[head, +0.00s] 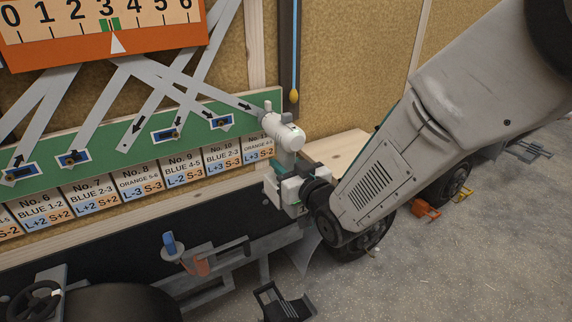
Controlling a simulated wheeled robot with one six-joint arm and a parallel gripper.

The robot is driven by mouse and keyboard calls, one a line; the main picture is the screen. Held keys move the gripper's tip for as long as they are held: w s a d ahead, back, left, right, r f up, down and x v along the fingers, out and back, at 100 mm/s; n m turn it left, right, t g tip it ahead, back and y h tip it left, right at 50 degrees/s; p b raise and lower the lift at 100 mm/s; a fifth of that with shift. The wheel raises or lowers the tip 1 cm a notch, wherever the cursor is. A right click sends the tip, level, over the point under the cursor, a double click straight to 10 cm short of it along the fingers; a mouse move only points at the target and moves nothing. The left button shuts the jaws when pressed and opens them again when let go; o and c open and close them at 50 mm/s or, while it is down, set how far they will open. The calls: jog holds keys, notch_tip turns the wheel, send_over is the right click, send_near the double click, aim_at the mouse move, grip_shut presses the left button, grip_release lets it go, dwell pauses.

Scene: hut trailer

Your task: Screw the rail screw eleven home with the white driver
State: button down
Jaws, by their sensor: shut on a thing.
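The white driver (288,137) stands at the right end of the green board (120,147), its head against or very near the board. My gripper (287,172) is shut on the driver's lower part, just below its head. Rail screw eleven is hidden behind the driver, so I cannot tell how deep it sits or whether the driver touches it. The No. 11 label (257,146) is partly covered by the driver. A grey strip (200,88) with a black arrow runs down to the driver's head.
Blue-and-white screw plates (73,158) and several numbered labels line the board to the left. An orange-based scale (110,38) hangs above. A wooden ledge (340,150) lies right of the driver.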

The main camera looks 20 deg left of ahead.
aim_at(291, 168)
jog(key=shift+d+r, duration=0.1)
jog(key=shift+v, duration=1.4)
jog(key=w+d, duration=0.2)
jog(key=d, duration=0.5)
jog(key=shift+w+d, duration=0.25)
jog(key=shift+w, duration=0.1)
jog(key=shift+s, duration=0.1)
